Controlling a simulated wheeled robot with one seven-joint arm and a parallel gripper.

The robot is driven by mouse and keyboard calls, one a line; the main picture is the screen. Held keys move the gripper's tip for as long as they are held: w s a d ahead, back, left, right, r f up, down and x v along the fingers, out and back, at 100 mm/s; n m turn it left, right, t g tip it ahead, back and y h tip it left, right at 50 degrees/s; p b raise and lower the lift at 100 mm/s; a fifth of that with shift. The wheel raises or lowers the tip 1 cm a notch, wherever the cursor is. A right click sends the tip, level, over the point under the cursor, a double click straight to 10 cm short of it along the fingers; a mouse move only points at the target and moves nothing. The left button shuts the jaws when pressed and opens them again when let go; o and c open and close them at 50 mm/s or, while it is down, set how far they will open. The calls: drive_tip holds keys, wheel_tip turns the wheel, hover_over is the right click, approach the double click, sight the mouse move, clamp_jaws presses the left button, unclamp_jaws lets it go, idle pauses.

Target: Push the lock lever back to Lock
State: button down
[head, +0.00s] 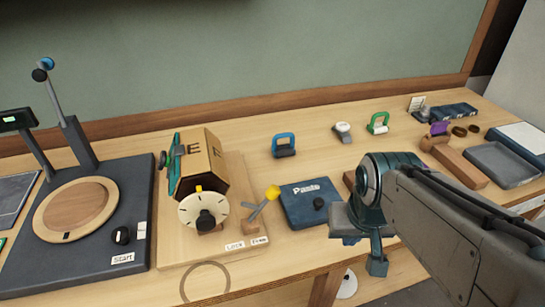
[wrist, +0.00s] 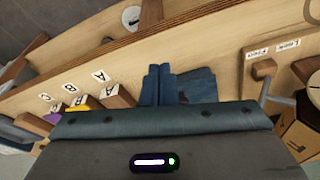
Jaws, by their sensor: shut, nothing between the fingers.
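The lock lever (head: 262,204) is a grey bar with a yellow knob, pivoted on a small wooden block. It leans up and to the right, towards the side of the right-hand label (head: 259,241). The Lock label (head: 235,246) is left of that one. My gripper (head: 377,266) is shut and empty, pointing down near the table's front edge, well right of the lever and apart from it. In the wrist view the shut fingers (wrist: 161,84) show at the middle, and the grey lever (wrist: 265,92) is at the right, its knob not clearly visible.
A wooden drum (head: 203,160) with a white dial (head: 203,209) stands left of the lever. A grey tray (head: 502,165) lies far right. The front strip before the Paste box is clear.

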sight(262, 205)
drive_tip(key=w+a+r+m+y, duration=0.2)
drive_tip(key=w+a+r+m, duration=0.1)
drive_tip(key=w, duration=0.5)
drive_tip(key=w+a+r+m+g+y, duration=0.1)
drive_tip(key=w+a+r+m+y, duration=0.1)
drive_tip(key=w, duration=0.6)
wheel_tip(262, 205, up, 3)
drive_tip(key=shift+w+a+m+y+p, duration=0.25)
drive_tip(key=shift+a+m, duration=0.45)
drive_tip(key=shift+a, duration=0.4)
drive_tip(key=shift+f, duration=0.15)
drive_tip(key=x, duration=1)
drive_tip(key=shift+s+a, duration=0.15)
drive_tip(key=shift+s, duration=0.15)
drive_tip(key=s+r, duration=0.1)
drive_tip(key=s+a+p, duration=0.1)
drive_tip(key=s, duration=0.1)
drive_tip(key=shift+a+r, duration=0.1)
drive_tip(key=shift+r, duration=0.3)
drive_tip(key=shift+s, duration=0.1)
drive_tip(key=shift+r+p, duration=0.1)
drive_tip(key=shift+p, duration=0.2)
